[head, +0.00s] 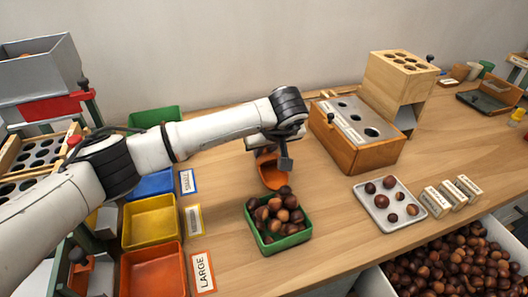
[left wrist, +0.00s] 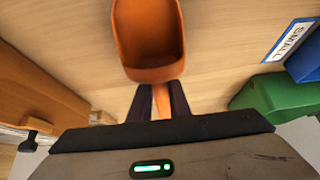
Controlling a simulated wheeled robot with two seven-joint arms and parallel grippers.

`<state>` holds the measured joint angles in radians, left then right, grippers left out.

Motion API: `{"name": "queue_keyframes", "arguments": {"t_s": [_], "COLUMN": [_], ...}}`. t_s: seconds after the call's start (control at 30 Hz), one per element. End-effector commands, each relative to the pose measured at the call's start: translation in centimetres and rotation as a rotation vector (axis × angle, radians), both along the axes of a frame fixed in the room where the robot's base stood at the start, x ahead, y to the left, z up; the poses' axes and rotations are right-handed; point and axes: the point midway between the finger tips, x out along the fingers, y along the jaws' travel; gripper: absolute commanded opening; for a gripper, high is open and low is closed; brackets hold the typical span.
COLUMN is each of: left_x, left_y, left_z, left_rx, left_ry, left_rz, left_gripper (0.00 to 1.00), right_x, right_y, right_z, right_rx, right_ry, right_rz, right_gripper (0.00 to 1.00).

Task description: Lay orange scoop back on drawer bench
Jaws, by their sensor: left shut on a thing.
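The orange scoop (head: 271,172) is held above the wooden drawer bench (head: 330,210), behind the green tray of chestnuts. My left gripper (head: 284,152) is shut on its handle. In the left wrist view the scoop (left wrist: 149,38) shows an empty-looking bowl, with its handle between the two dark fingers of my left gripper (left wrist: 160,100). Whether the scoop touches the bench I cannot tell. My right gripper is not in view.
A green tray (head: 304,237) heaped with chestnuts stands in front of the scoop. A wooden box with a holed metal top (head: 370,155) stands to the right. A grey tray (head: 366,200) holds several chestnuts. Yellow (head: 150,222) and orange (head: 152,272) bins stand at left. Bare bench lies between.

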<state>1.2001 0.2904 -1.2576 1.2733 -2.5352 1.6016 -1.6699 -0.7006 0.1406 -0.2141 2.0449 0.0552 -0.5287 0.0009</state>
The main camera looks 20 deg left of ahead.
Motion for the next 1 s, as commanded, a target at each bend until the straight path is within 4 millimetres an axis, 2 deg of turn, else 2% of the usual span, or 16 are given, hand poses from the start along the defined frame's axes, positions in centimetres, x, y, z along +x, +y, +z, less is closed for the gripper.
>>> {"name": "queue_keyframes", "arguments": {"t_s": [0.07, 0.27, 0.57, 0.6, 0.67, 1.0], "left_x": [0.0, 0.0, 0.0, 0.0, -0.1, -0.3], "left_y": [0.0, 0.0, 0.0, 0.0, 0.1, 0.5], "left_z": [-0.7, -0.6, -1.6, -1.5, -1.6, -2.0], "left_rx": [0.000, 0.000, 0.001, 0.001, 0.001, 0.008], "left_ry": [0.000, -0.001, 0.000, 0.000, 0.002, 0.014], "left_rz": [0.000, -0.001, 0.001, 0.001, 0.001, 0.009], "left_gripper": [0.00, 0.00, 0.00, 0.23, 0.33, 0.35], "right_x": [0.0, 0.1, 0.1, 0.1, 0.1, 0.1], "right_y": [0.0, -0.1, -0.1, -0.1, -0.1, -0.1], "right_z": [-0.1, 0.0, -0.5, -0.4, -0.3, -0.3], "right_rx": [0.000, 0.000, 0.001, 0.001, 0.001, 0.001], "right_ry": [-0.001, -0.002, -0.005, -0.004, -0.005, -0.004], "right_rz": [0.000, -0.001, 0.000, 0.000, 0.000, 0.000], "right_gripper": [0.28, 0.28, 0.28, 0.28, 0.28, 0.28]}}
